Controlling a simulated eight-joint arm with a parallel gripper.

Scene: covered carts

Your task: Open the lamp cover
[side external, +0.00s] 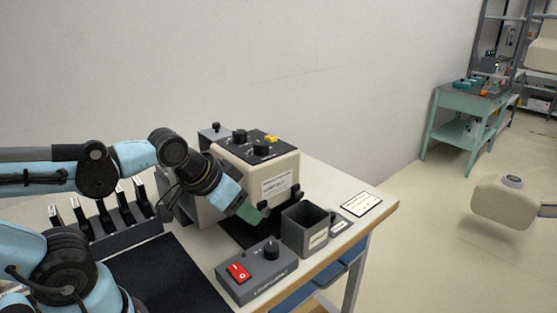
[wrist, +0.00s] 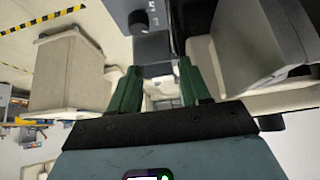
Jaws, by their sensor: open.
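A cream lamp box (side external: 268,172) with a white label on its front and a dark top stands on the bench in the side view. I cannot tell which part of it is the lamp cover. My gripper (side external: 254,213) is at the lower left front of this box, with its green fingers close to the front face; contact is unclear. In the wrist view my gripper (wrist: 159,68) shows its two green fingers apart. A grey block with a dark knob (wrist: 148,20) lies beyond them. I see nothing clearly held.
A grey control box (side external: 255,271) with a red switch sits at the bench front. An open grey bin (side external: 306,242) stands right of my gripper. A rack (side external: 121,236) with several black-handled items and a black mat (side external: 170,280) lie left. A card (side external: 361,204) lies right.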

